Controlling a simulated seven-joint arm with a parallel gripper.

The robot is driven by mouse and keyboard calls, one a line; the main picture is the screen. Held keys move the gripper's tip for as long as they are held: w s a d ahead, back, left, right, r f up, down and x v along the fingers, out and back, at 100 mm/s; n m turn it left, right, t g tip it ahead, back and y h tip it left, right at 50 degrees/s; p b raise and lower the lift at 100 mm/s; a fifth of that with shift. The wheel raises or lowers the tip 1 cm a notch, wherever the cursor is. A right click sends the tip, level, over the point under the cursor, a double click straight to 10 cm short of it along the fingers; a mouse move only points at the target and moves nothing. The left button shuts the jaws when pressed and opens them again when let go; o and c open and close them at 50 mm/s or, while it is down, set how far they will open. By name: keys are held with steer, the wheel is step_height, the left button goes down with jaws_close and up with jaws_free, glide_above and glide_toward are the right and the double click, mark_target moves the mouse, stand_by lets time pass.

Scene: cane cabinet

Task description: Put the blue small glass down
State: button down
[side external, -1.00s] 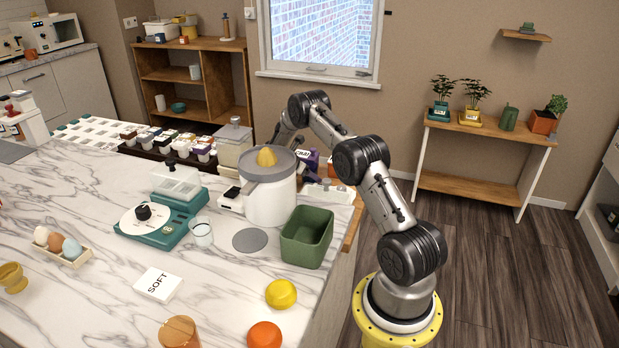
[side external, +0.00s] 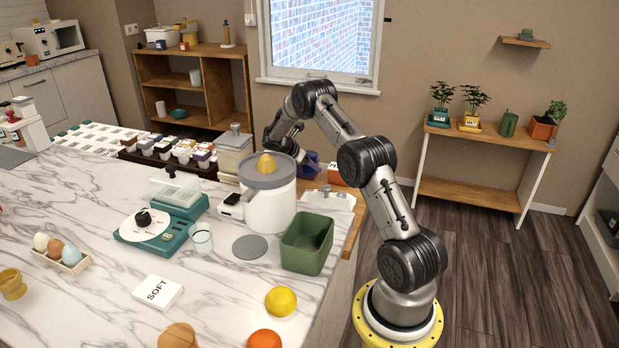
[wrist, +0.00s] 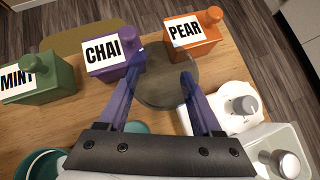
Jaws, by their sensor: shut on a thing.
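In the wrist view, my gripper (wrist: 162,80) has its two purple-blue fingers on either side of a round, see-through, greyish glass (wrist: 167,88). It is closed on this glass, which I take to be the small blue glass, though its blue tint is hard to see. The glass is over the wooden surface (wrist: 228,75), in front of the purple CHAI canister and the orange PEAR canister. I cannot tell whether its base touches the wood. In the side view, the gripper and the glass are mostly hidden behind the white juicer (side external: 272,205).
A green MINT canister (wrist: 40,82), the purple CHAI canister (wrist: 112,50) and the orange PEAR canister (wrist: 184,36) stand close ahead. A white scale-like device (wrist: 232,108) is at right. A green bin (side external: 307,243) stands beside the juicer. Bare wood lies right of PEAR.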

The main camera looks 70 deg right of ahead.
step_height(320, 180, up, 20)
steer(key=w+a+n+t, duration=0.1)
steer(key=w+a, duration=0.3)
steer(key=a, duration=0.6)
steer(key=w+a, duration=0.4)
steer(key=a, duration=0.7)
steer(key=w+a+n+t, duration=0.1)
steer(key=w+a, duration=0.2)
steer(key=a, duration=0.7)
steer(key=s+a+n, duration=0.1)
steer(key=s+a, duration=0.3)
steer(key=a, duration=0.6)
steer(key=s+a+n+t, duration=0.1)
steer(key=s+a, duration=0.3)
steer(key=a, duration=0.6)
steer(key=s+a+n, duration=0.1)
steer(key=s+a, duration=0.3)
steer(key=a, duration=0.6)
steer(key=shift+h, duration=0.3)
step_height(320, 180, down, 10)
steer(key=shift+a+f, duration=0.1)
steer(key=shift+f, duration=0.1)
steer(key=d, duration=1.7)
steer(key=shift+d+f, duration=0.15)
steer(key=shift+d, duration=0.2)
steer(key=shift+f, duration=1.75)
